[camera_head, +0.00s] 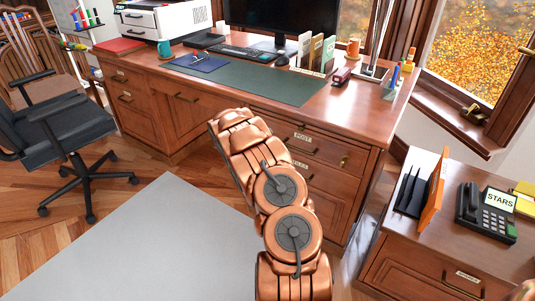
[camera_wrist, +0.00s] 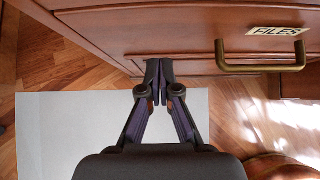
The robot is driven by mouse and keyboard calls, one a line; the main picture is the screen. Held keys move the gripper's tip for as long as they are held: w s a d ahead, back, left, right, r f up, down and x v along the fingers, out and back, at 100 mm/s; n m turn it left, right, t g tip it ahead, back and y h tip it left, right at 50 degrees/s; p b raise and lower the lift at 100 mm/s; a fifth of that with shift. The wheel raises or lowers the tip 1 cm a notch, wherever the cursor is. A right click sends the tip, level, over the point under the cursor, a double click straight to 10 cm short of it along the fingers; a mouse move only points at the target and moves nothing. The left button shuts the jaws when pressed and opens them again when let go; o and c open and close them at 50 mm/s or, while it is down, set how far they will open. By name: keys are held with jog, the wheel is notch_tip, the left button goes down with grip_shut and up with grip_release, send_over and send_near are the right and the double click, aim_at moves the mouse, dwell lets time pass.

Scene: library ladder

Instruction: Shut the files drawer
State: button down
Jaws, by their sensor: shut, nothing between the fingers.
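The files drawer is the lower drawer front in the desk's right pedestal, below the one marked POST; its label (camera_head: 299,165) is partly behind my arm in the head view. In the wrist view its wooden front (camera_wrist: 190,38) spans the top, with a FILES label (camera_wrist: 275,31) and a brass handle (camera_wrist: 262,68) at the right. My gripper (camera_wrist: 153,72) is shut and empty, its fingertips at the lower edge of the wood, left of the handle. I cannot tell whether they touch it. How far the drawer stands out is unclear. The gripper tips are hidden in the head view.
The post drawer (camera_head: 303,138) is above. A side cabinet (camera_head: 450,245) with a phone (camera_head: 487,210) and a file rack (camera_head: 425,190) stands at the right. An office chair (camera_head: 65,130) is at the left. A grey mat (camera_head: 150,245) covers clear floor before the desk.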

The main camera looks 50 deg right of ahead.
jog(key=p+v, duration=0.1)
jog(key=v, duration=0.8)
jog(key=shift+a+r, duration=0.15)
jog(key=shift+r, duration=0.15)
jog(key=shift+s, duration=0.1)
jog(key=s+a+r+m+g+y, duration=0.2)
jog(key=s+a+r+m, duration=0.95)
jog(key=a+r, duration=0.3)
jog(key=s+a+r+m+g+y, duration=0.1)
jog(key=s+a+m+y, duration=0.3)
jog(key=s+a, duration=1.05)
jog(key=s+a+r+m+g+y, duration=0.1)
jog(key=s+a+r+m+y, duration=0.2)
jog(key=s+a, duration=1.1)
jog(key=w+a+r+p, duration=0.1)
jog(key=r+p, duration=0.9)
jog(key=w+a+r+t+p, duration=0.1)
jog(key=a+r+p, duration=0.1)
jog(key=r+p, duration=0.8)
jog(key=shift+r+m+p, duration=0.25)
jog(key=shift+m+p, duration=0.05)
jog(key=shift+m, duration=0.15)
